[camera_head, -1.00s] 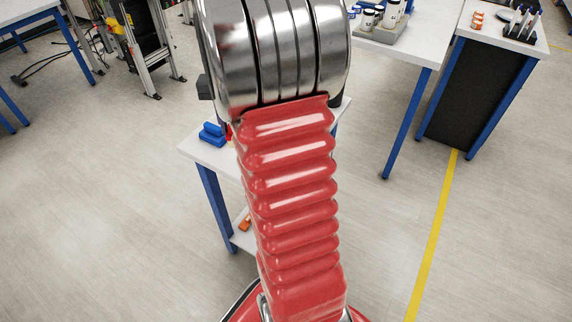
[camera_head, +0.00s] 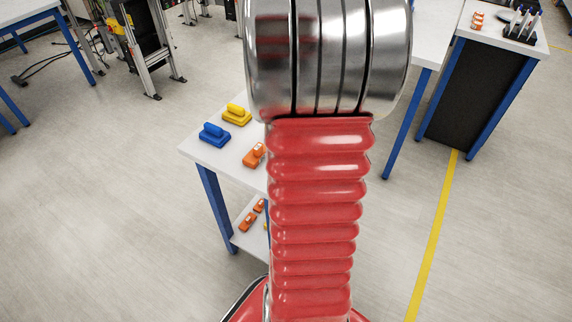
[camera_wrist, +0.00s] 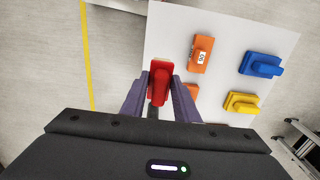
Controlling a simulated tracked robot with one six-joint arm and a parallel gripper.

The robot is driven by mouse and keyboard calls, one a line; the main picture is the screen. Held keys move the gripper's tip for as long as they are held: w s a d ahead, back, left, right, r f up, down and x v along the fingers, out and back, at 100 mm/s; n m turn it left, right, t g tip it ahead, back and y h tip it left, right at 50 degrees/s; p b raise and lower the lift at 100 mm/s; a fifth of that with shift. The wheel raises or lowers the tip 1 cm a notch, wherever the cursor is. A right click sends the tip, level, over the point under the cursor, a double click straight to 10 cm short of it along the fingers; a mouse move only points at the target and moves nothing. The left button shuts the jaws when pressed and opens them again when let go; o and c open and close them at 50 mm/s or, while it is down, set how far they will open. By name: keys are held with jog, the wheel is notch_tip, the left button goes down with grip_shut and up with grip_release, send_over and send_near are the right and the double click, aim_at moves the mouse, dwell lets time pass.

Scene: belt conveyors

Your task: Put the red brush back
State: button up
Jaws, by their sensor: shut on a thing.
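The red brush (camera_wrist: 160,82) is between the two fingers of my gripper (camera_wrist: 160,80) in the wrist view. The fingers are shut on it. It overlaps the left edge of the white table (camera_wrist: 172,30) in that view; I cannot tell its height above the top. In the head view my red arm hides the gripper and the brush.
On the table (camera_head: 205,158) lie a blue brush (camera_head: 214,134), a yellow brush (camera_head: 237,114) and an orange block (camera_head: 254,154). Another orange thing (camera_wrist: 191,89) is partly hidden by a finger. The lower shelf (camera_head: 240,240) holds small orange things.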

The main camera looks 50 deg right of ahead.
jog(key=shift+f, duration=3.15)
jog(key=shift+f, duration=1.85)
jog(key=o, duration=1)
jog(key=shift+f, duration=0.1)
notch_tip(320, 180, up, 12)
jog(key=shift+r, duration=0.15)
